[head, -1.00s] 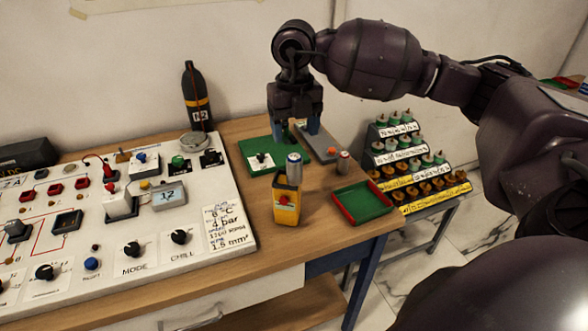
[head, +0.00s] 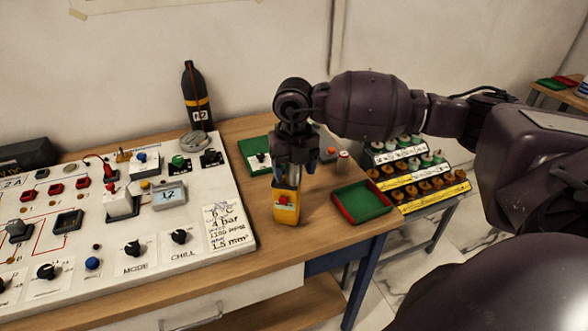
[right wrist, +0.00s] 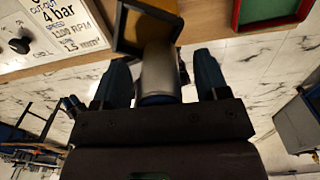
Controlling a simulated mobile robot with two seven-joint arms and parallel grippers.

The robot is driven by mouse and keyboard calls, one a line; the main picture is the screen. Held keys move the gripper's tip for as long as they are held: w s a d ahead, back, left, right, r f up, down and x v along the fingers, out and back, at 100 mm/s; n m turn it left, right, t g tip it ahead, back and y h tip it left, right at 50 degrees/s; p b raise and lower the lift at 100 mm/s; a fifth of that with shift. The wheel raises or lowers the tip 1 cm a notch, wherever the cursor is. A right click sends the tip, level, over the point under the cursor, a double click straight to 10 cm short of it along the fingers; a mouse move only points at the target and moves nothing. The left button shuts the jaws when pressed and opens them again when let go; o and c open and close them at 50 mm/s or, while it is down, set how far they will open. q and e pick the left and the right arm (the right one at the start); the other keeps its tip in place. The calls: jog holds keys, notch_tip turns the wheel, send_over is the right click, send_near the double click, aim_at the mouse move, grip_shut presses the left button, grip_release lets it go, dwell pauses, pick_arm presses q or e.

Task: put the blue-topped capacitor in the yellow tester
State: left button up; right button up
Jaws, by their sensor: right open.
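The yellow tester (head: 286,206) stands upright on the table, with a red spot on its front. It also shows in the right wrist view (right wrist: 157,32) with a dark rim. The blue-topped capacitor (right wrist: 157,72), a silver cylinder, rises at the tester's top, blue end toward my palm. How deep it sits in the tester is hidden. My right gripper (head: 294,172) is over the tester, pointing down. Its open fingers are on either side of the capacitor, with gaps visible in the right wrist view (right wrist: 159,78). My left gripper is not in view.
A red-and-green tray (head: 363,202) lies right of the tester. A small red-topped cylinder (head: 342,161) stands behind it. A stepped rack (head: 425,188) stands right of the table.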

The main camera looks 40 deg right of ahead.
jog(key=shift+r, duration=0.1)
jog(key=c, duration=1.1)
